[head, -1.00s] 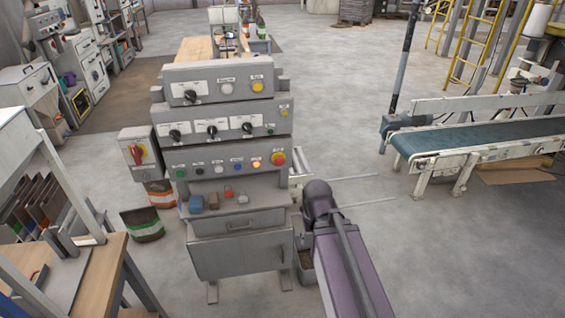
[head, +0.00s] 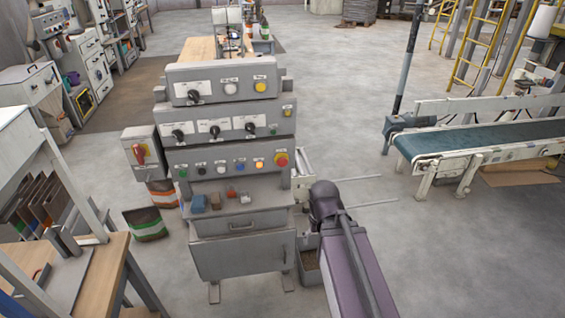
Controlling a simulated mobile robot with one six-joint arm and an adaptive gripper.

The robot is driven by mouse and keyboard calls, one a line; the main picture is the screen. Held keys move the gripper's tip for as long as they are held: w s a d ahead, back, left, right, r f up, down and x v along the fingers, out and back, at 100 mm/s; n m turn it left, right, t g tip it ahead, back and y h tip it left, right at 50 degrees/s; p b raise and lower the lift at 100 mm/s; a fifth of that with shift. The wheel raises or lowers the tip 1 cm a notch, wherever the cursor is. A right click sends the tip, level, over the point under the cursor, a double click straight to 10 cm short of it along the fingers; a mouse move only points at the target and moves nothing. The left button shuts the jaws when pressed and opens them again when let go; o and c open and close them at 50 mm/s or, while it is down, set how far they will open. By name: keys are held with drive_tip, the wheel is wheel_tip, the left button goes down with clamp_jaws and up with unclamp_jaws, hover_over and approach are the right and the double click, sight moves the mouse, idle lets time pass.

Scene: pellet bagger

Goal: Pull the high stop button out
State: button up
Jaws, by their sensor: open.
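My gripper is not in view.
A small shelf (head: 260,200) with loose blocks juts out below the buttons. A workbench (head: 110,260) stands at lower left and a conveyor (head: 480,138) at right. Floor between panel and conveyor is mostly clear.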

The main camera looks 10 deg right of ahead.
drive_tip(key=w+a+f+m+t+b, duration=0.1)
drive_tip(key=w+a+f+t+b, duration=0.1)
drive_tip(key=w+t+b, duration=0.6)
drive_tip(key=w+a+f+t+b, duration=0.1)
drive_tip(key=w+t+b, duration=0.3)
drive_tip(key=w, duration=0.7)
drive_tip(key=w+a+r+t+y+b, duration=0.1)
drive_tip(key=w+a+r+t+b, duration=0.1)
drive_tip(key=w+r+t+b, duration=0.2)
drive_tip(key=shift+w+a+r+m+t+b, duration=0.25)
drive_tip(key=shift+t+b, duration=0.2)
drive_tip(key=shift+t, duration=0.45)
